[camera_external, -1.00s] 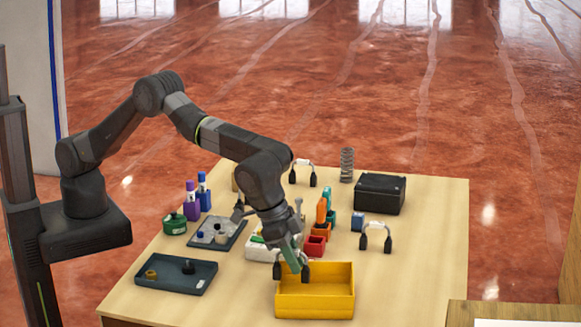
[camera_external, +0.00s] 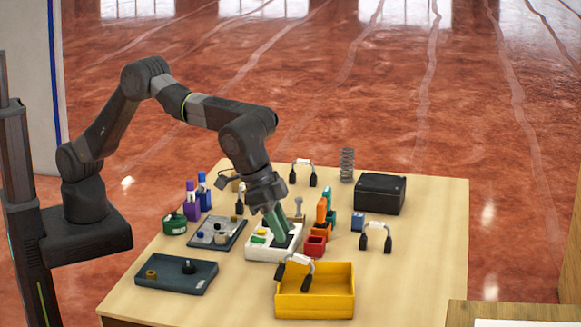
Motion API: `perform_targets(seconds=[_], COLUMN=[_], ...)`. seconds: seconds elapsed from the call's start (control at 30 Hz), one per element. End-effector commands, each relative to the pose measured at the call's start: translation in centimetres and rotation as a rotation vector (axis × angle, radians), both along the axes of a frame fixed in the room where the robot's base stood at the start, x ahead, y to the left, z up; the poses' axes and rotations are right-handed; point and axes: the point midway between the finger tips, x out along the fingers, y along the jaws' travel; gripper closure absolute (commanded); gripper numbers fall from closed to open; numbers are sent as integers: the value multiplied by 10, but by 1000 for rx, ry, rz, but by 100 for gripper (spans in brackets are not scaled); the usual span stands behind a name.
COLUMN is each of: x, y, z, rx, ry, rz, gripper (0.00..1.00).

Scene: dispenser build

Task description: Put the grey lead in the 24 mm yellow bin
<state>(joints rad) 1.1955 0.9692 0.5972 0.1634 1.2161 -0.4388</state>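A lead (camera_external: 298,258) with a pale middle and two black ends is at the left back of the yellow bin (camera_external: 315,306). One black end shows against the bin's interior and the other is by its left rim; I cannot tell whether it rests wholly inside. Similar leads stand at the back of the table (camera_external: 303,162) and at the right (camera_external: 376,227). My gripper (camera_external: 279,238), with green fingers, points down over the white block (camera_external: 262,253), apart from the bin lead. Its finger gap is not clear.
A dark tray (camera_external: 176,286) lies front left, with a grey tray (camera_external: 215,244) behind it. Red (camera_external: 315,247) and orange (camera_external: 321,230) bins stand behind the yellow bin. A black box (camera_external: 380,194) and a spring (camera_external: 347,165) are at the back right.

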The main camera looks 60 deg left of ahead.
Motion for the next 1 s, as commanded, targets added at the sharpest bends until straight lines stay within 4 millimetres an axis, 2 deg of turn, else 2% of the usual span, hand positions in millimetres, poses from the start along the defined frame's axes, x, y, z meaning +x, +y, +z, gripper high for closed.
perform_targets(seconds=[0.1,0.23,0.6,0.77,1.0], x=[-5,-9,-10,-8,2], y=[5,9,10,9,-1], z=[18,29,34,28,-6], rx=[-2,0,0,2,4], ry=[-1,0,0,1,2], rz=[0,0,0,0,1], gripper=[73,73,73,73,73])
